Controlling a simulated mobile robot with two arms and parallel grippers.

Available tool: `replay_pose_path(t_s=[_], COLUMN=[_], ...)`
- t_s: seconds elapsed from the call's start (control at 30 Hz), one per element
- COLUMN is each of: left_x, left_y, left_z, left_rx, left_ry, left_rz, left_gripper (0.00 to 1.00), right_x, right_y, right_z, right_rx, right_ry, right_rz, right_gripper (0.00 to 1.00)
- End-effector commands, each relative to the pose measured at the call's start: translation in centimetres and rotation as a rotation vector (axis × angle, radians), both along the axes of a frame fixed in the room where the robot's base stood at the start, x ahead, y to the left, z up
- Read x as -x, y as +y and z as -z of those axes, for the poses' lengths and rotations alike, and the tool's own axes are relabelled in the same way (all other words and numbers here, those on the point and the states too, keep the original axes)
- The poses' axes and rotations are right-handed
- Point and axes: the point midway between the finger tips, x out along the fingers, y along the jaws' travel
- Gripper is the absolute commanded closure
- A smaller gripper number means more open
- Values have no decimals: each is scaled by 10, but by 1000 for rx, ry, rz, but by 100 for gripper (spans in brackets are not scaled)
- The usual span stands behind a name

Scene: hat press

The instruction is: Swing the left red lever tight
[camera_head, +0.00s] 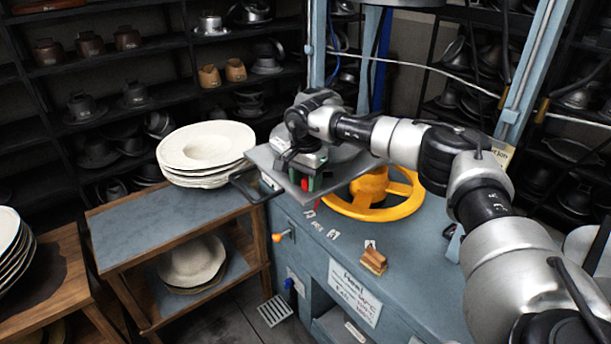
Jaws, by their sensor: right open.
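My right arm comes in from the right, and its gripper (302,178) is open, low over the grey metal plate (345,172) of the press. A small red part (306,184) shows right at the gripper, beside a green one; I cannot tell whether it is the left red lever or whether the fingers touch it. Another small red piece (310,213) shows lower on the blue press table (410,240). The gripper and wrist hide much of the plate's middle. My left gripper is not in view.
A yellow handwheel (400,205) sits under my forearm. A wooden block (373,260) lies on the table. Blue posts (530,70) stand behind.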

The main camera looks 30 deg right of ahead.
Motion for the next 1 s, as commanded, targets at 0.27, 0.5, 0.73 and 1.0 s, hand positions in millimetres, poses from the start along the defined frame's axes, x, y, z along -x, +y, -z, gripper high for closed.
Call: replay_pose_path(t_s=[0.27, 0.5, 0.73, 1.0], left_x=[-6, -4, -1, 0], left_y=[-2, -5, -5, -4], left_z=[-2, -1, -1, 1], left_rx=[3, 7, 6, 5], left_ry=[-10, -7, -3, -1], left_rz=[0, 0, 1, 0], left_gripper=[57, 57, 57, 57], right_x=[0, 0, 0, 0], right_y=[0, 0, 0, 3], right_z=[5, 4, 4, 4], right_rx=[0, 0, 0, -1], right_ry=[-1, -1, -1, -1], right_rz=[0, 0, 1, 57], right_gripper=[53, 80, 100, 100])
